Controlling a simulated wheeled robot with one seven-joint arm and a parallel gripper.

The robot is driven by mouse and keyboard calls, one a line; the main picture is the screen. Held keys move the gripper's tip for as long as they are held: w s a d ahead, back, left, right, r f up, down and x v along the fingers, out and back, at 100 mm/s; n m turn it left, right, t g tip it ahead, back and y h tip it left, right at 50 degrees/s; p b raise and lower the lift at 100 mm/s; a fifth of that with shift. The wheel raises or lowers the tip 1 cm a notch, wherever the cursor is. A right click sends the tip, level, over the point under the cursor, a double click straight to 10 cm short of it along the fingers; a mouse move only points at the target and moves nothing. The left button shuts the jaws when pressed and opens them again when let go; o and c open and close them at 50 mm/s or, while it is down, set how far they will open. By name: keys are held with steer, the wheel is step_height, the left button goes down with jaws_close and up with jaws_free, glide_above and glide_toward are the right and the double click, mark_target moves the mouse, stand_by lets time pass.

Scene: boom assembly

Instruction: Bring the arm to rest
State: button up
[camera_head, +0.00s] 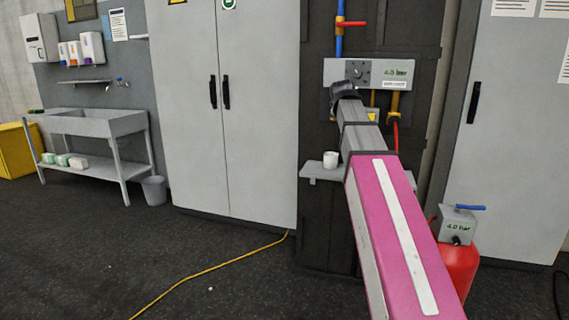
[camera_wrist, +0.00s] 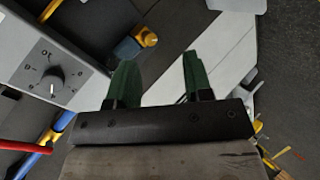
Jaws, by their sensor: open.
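My arm (camera_head: 385,200), pink with a white strip and then grey, reaches from the bottom right of the head view to the wall panel. Its dark far end is in front of the panel's lower left part, and the fingers cannot be made out there. In the wrist view my gripper (camera_wrist: 158,75) has two green fingers standing well apart, with nothing between them.
A small shelf (camera_head: 312,172) with a white cup (camera_head: 330,160) is beside my arm. Blue pipe with a red handle (camera_head: 350,23) and yellow fittings surround the panel. A red tank (camera_head: 458,265) stands at lower right. A yellow cable (camera_head: 210,270) crosses open floor at left.

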steer(key=s+a+f+m+g+y, duration=0.1)
steer(key=s+f+m+g, duration=0.2)
steer(key=f, duration=1.2)
steer(key=s+a+f+m+g, duration=0.15)
steer(key=s+f, duration=0.45)
steer(key=f, duration=1)
steer(key=s+a+f+m+g+y, duration=0.1)
steer(key=s+f+m+g, duration=0.4)
steer(key=s+f, duration=1.5)
step_height(320, 180, down, 4)
steer(key=shift+a+r+m+g+y, duration=0.2)
steer(key=shift+m+g+y, duration=0.15)
steer(key=shift+g+y, duration=0.25)
